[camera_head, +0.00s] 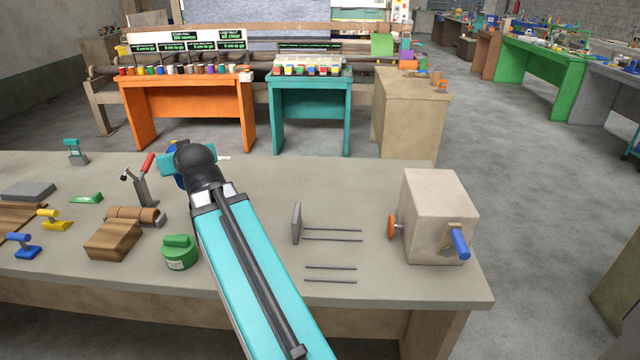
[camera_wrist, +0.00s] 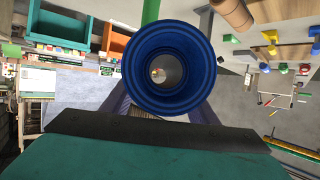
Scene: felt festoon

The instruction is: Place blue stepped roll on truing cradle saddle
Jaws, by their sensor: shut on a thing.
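The blue stepped roll (camera_wrist: 133,68) faces the wrist camera end-on, showing stepped rings around an open bore. My gripper (camera_wrist: 165,100) is shut on it, with a finger on each side. I cannot tell for sure which item is the truing cradle saddle. An upright grey plate with two parallel rods (camera_head: 332,230) stands mid-bench, right of my arm, with another rod pair nearer the front. No roll lies on these rods.
A beige box (camera_head: 437,215) with an orange disc and blue handle stands at the right. A brown block (camera_head: 112,242), a brown roll (camera_head: 125,214), a green canister (camera_head: 179,254) and a red-handled clamp (camera_head: 142,182) stand left. The bench between my wrist and the plate is clear.

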